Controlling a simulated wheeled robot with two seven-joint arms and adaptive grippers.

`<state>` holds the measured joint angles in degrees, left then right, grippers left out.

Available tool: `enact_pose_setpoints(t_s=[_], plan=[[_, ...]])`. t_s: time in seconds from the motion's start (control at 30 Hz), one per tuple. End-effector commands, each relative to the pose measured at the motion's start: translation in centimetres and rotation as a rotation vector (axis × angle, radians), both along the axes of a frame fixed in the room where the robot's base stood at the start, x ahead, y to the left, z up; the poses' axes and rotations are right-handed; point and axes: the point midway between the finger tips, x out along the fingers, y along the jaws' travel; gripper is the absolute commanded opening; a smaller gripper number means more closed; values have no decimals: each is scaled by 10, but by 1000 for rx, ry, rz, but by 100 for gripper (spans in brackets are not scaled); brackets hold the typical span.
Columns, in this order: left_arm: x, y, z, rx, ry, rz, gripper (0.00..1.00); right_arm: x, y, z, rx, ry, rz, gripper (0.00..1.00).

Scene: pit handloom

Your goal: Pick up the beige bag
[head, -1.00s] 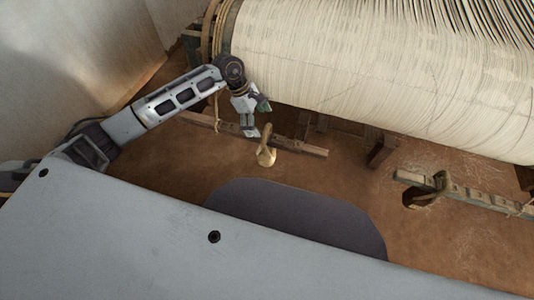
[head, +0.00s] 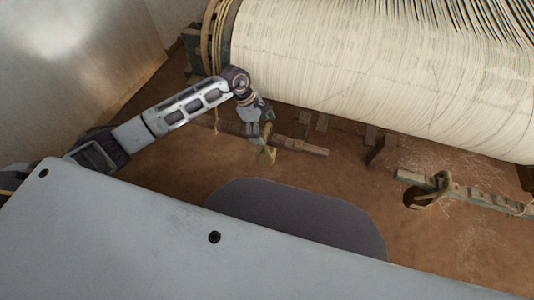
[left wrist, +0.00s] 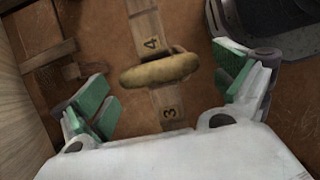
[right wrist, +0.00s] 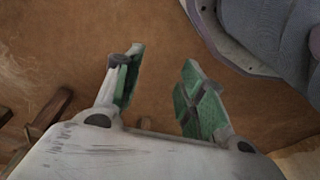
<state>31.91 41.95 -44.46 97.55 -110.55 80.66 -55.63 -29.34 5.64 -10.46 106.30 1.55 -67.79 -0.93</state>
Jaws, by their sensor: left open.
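The beige bag (head: 266,156) hangs on a numbered wooden beam below the loom's cloth roll in the head view. In the left wrist view the bag (left wrist: 160,70) is a rounded tan shape lying across the beam between the marks 4 and 3. My left gripper (head: 261,127) is just above the bag and partly overlaps it in the head view. Its green-padded fingers (left wrist: 165,78) are apart, one on each side of the bag, with gaps on both sides. My right gripper (right wrist: 160,82) is open and empty above brown floor, outside the head view.
The large roll of cream threads (head: 370,75) lies behind and above the beam (head: 302,147). A darker brown bag (head: 428,194) hangs on a second beam at the right. A dark grey rounded shape (head: 300,215) lies in front; bare floor separates the beams.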

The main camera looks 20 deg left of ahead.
Motion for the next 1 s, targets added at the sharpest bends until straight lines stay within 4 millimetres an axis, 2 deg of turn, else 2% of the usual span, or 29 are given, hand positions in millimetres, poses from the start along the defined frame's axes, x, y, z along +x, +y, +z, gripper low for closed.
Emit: enact_pose_setpoints(t_s=[0.1, 0.3, 0.8, 1.0], plan=[[-1, -6, -14, -1, 1, 0, 97, 1, 2, 8, 3, 1, 1, 40], [-1, -11, -28, 1, 0, 0, 97, 1, 4, 18, 6, 2, 2, 40], [-1, -11, -28, 1, -1, 0, 97, 2, 4, 20, 8, 2, 2, 40], [-1, -11, -28, 1, 0, 0, 72, -1, 4, 17, 7, 8, 2, 40]])
